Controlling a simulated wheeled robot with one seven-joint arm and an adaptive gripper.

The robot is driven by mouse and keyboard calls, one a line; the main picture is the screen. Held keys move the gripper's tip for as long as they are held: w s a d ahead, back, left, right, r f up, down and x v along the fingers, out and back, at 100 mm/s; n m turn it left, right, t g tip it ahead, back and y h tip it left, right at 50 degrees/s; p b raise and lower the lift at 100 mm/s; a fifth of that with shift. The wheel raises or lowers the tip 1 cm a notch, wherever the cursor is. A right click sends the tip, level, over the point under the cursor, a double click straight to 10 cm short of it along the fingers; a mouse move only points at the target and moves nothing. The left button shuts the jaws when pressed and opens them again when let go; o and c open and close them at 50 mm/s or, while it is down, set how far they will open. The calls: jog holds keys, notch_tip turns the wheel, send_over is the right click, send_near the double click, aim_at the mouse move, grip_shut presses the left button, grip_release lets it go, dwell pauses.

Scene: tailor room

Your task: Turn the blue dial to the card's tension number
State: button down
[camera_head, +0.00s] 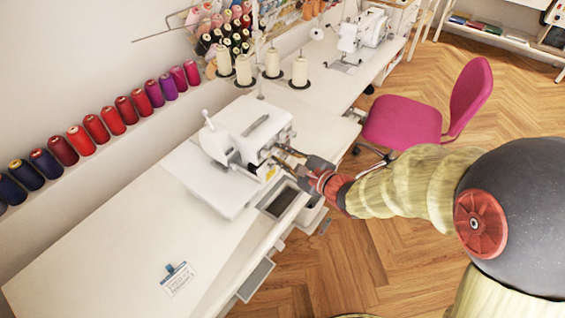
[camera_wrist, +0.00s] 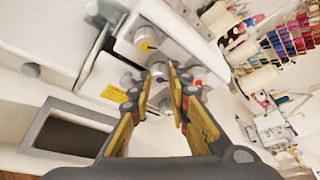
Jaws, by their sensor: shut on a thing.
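The white serger (camera_head: 250,130) stands on the long white table. In the wrist view its front carries several grey dials, one with a yellow mark (camera_wrist: 146,42) and one with a red mark (camera_wrist: 198,83). My gripper (camera_wrist: 159,76) is at this front, its fingers closed around a grey dial (camera_wrist: 157,67). A trace of blue shows between the fingertips, so this looks like the blue dial; its numbers cannot be read. In the head view my gripper (camera_head: 277,157) reaches the machine from the right. The card (camera_head: 179,280), with a blue clip, lies on the table; its number is too small to read.
Tall cream thread cones (camera_head: 300,72) stand behind the serger. A row of coloured spools (camera_head: 103,128) lines the wall ledge. A pink chair (camera_head: 405,122) is right of the table. An open drawer or tray (camera_head: 278,201) lies below my gripper. The table's near left is mostly clear.

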jog(key=shift+b, duration=0.45)
jog(key=c, duration=2)
grip_release()
jog(key=shift+o, duration=0.2)
jog(key=shift+s, duration=0.15)
jog(key=v, duration=1.1)
jog(key=shift+s+d, duration=0.25)
jog(key=shift+s, duration=0.05)
